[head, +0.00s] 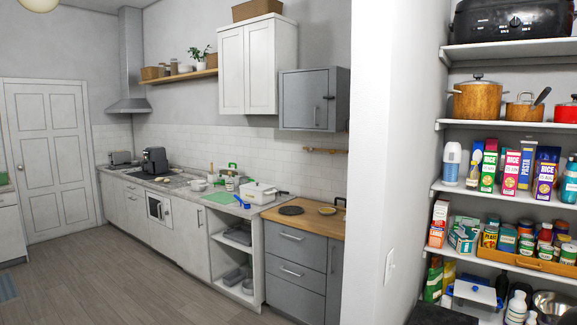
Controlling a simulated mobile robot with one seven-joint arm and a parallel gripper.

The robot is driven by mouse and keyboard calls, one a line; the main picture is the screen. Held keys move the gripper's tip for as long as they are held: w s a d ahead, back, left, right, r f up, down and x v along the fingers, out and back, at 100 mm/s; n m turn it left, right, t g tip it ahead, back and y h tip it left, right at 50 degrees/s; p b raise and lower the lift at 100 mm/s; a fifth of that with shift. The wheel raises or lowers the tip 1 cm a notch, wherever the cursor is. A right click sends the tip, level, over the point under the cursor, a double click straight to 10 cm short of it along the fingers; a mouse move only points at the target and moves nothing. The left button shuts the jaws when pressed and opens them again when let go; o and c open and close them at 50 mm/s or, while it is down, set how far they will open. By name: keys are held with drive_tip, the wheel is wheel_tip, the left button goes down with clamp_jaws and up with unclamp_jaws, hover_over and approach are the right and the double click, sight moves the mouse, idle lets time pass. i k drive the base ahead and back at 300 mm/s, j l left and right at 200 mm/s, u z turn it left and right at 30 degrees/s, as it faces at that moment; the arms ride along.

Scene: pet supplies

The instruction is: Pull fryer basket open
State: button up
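A black appliance that looks like the air fryer (155,161) stands upright on the far part of the counter, left of centre in the head view. It is small in the picture, and I cannot make out its basket or handle clearly. My gripper is not in view.
The counter (186,192) runs along the back wall, with a toaster (120,157), a white pot (257,193) and several small items. A white wall edge (395,150) and stocked pantry shelves (508,200) stand close on the right. The wooden floor (120,285) is clear at left.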

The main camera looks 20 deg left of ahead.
sight(148, 167)
drive_tip(key=u, duration=1.5)
drive_tip(key=i+z, duration=0.2)
drive_tip(key=i+u, duration=0.25)
drive_tip(key=i, duration=0.4)
drive_tip(key=i+l+u, duration=0.1)
drive_tip(key=i+u, duration=0.15)
drive_tip(key=i, duration=0.35)
drive_tip(key=i+u, duration=0.2)
drive_tip(key=i, duration=1.4)
drive_tip(key=i+u, duration=0.1)
drive_tip(key=i, duration=1.45)
drive_tip(key=i+l+u, duration=0.1)
drive_tip(key=i, duration=1.5)
drive_tip(key=i+z, duration=0.25)
drive_tip(key=i, duration=0.5)
drive_tip(key=i+j+z, duration=0.1)
drive_tip(key=i+z, duration=0.2)
drive_tip(key=i, duration=0.45)
drive_tip(key=i+z, duration=0.15)
drive_tip(key=i, duration=1.45)
